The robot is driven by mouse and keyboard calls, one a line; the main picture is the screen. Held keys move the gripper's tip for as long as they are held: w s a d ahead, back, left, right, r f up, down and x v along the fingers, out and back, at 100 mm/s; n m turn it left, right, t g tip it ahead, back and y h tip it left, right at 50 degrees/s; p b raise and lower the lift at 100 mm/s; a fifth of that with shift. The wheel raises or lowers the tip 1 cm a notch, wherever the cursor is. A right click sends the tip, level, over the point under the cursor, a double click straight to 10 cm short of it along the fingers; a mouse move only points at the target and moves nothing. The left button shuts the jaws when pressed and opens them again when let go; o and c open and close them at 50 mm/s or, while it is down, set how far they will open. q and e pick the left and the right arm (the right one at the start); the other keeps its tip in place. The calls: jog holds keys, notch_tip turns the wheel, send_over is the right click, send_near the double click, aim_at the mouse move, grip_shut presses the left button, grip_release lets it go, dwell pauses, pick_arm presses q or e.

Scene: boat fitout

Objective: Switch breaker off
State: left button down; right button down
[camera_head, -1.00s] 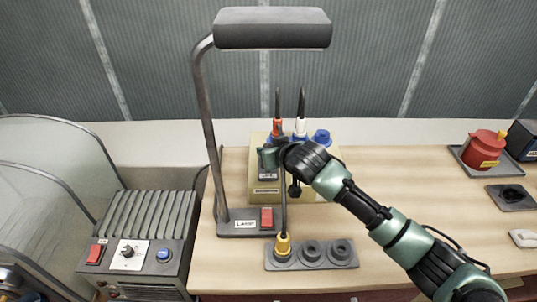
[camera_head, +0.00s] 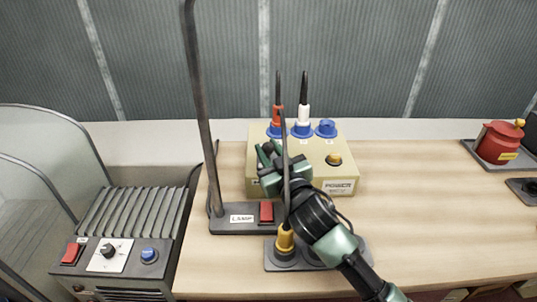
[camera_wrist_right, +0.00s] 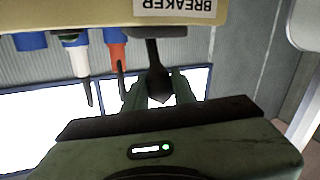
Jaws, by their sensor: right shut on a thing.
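The cream power box (camera_head: 335,154) stands at the back of the bench. Its BREAKER label shows upside down in the right wrist view (camera_wrist_right: 176,8). A dark breaker lever (camera_wrist_right: 152,52) sticks out from the box there, its wider end between the green fingers of my right gripper (camera_wrist_right: 158,92). In the head view my right gripper (camera_head: 268,160) is at the left part of the box front and hides the breaker. It is shut on the lever. I cannot tell the lever's switch position. My left gripper is not in view.
A lamp post (camera_head: 202,110) rises left of my right gripper, with a red switch (camera_head: 266,211) on its base. A yellow plug (camera_head: 285,240) sits in the socket strip below. Red and white plugs (camera_head: 303,114) stand on the box. The right bench is mostly clear.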

jog(key=shift+r, duration=0.15)
jog(key=c, duration=1.1)
grip_release()
jog(key=shift+c, duration=0.2)
jog(key=shift+w, duration=0.1)
jog(key=v, duration=0.8)
jog(key=shift+b, duration=0.4)
jog(key=shift+a, duration=0.1)
